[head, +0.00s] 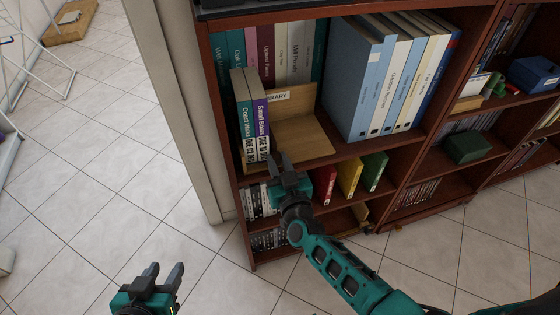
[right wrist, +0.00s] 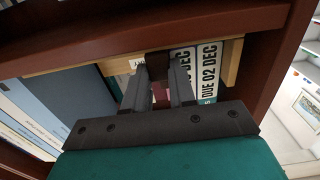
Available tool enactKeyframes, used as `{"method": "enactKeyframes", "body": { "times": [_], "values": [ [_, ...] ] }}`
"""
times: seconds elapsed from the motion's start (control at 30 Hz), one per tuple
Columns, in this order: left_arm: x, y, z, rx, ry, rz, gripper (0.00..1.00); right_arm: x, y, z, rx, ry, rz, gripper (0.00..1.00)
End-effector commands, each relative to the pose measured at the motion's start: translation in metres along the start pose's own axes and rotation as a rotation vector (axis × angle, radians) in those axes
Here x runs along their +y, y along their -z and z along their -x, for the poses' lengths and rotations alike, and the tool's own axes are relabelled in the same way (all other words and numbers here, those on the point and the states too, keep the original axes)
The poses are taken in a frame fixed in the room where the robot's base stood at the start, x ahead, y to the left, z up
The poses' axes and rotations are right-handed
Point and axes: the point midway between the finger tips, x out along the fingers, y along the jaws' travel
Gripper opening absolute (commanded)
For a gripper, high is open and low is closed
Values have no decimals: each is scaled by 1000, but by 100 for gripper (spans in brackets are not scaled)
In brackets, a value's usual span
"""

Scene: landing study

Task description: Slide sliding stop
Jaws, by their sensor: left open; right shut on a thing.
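A light wooden book tray (head: 305,138) with a back panel labelled "LIBRARY" stands on the upper shelf. Two books, one teal (head: 243,120) and one purple (head: 260,115), stand upright at its left end. My right gripper (head: 278,160) is at the tray's front edge, just right of these books. In the right wrist view its fingers (right wrist: 158,85) are shut on a small dark brown block, the sliding stop (right wrist: 157,62), beside the books' "DUE 02 DEC" labels (right wrist: 208,62). The gripper hides the stop in the head view. My left gripper (head: 163,277) is open and empty over the floor.
Large blue and white binders (head: 352,80) stand right of the tray. A row of books (head: 265,55) is behind it. Red, yellow and green books (head: 350,177) are on the shelf below. The tray's right part is bare. Tiled floor (head: 100,150) is free at left.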

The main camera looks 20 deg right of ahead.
Motion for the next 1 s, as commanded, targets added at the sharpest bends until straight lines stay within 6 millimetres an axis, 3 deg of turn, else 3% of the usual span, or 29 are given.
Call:
{"method": "enactKeyframes", "body": {
  "times": [0.33,0.37,0.6,1.0],
  "values": [
    [-1,1,0,2,1,-3,43,-3,0,0,-2,7,0,0],
    [-1,1,0,3,1,-3,43,-3,0,0,-2,7,0,28],
    [-2,5,-1,11,1,-5,43,-2,0,0,-1,4,0,51],
    [-2,9,-1,17,2,-6,43,0,0,0,-1,2,0,51]
  ]
}}
